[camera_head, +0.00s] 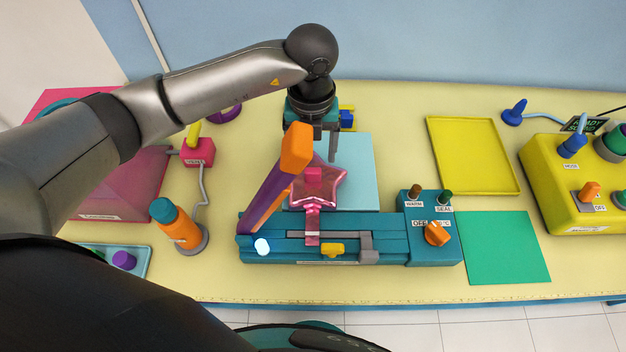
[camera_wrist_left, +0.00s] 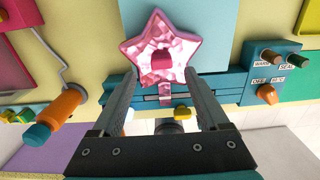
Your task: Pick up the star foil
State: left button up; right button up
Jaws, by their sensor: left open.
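The star foil (camera_head: 326,186) is a shiny pink star with a darker pink block at its middle and a narrow tail. It lies on a light blue mat (camera_head: 358,160), its tail reaching over the teal sealer (camera_head: 385,235). In the left wrist view the star foil (camera_wrist_left: 181,50) shows whole, beyond the fingertips. My left gripper (camera_head: 325,140) is just behind the star in the head view, fingers pointing down. In the wrist view its two fingers (camera_wrist_left: 160,92) are spread apart, with nothing between them. My right gripper does not show.
The sealer's raised purple and orange lever (camera_head: 272,195) stands close left of the star. An orange bottle (camera_head: 180,228) and a pink box (camera_head: 198,152) are further left. A yellow tray (camera_head: 472,155), green mat (camera_head: 502,247) and yellow machine (camera_head: 570,185) are on the right.

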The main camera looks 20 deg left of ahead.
aim_at(313, 171)
pick_arm(q)
jog(key=f, duration=0.5)
jog(key=shift+s+d+f+p, duration=0.1)
jog(key=shift+d+f+p, duration=0.1)
jog(key=shift+f+p, duration=0.1)
jog(key=shift+c, duration=0.2)
grip_shut()
dwell(0.4)
